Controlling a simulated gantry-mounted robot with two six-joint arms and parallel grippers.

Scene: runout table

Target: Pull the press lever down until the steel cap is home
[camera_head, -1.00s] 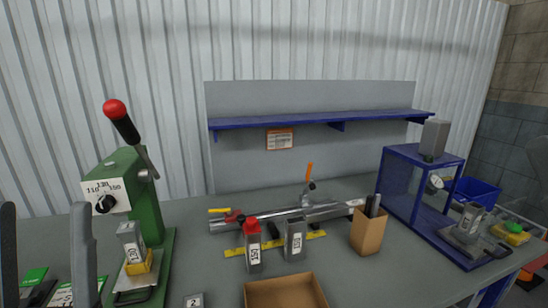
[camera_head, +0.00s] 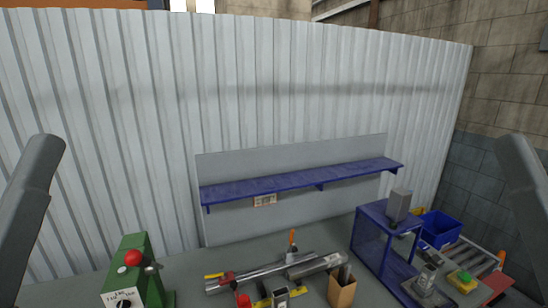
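The green press (camera_head: 140,268) stands at the lower left, cut off by the bottom edge of the view. Its white dial plate (camera_head: 120,299) is partly visible. The red knob of the press lever (camera_head: 133,258) shows in front of the press head, its shaft pointing roughly towards me and foreshortened. The press bed, the part in it and the steel cap are below the view, so I cannot see how the cap sits. Grey parts of my arms stand at the left and right edges; neither gripper's fingertips can be made out.
A steel rail fixture with an orange handle (camera_head: 292,243) lies mid-table. A red-topped canister (camera_head: 243,300), a grey canister (camera_head: 280,297) and a brown box (camera_head: 341,291) stand before it. A blue frame (camera_head: 369,243) and blue bin (camera_head: 441,229) are right. A blue shelf (camera_head: 270,188) hangs behind.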

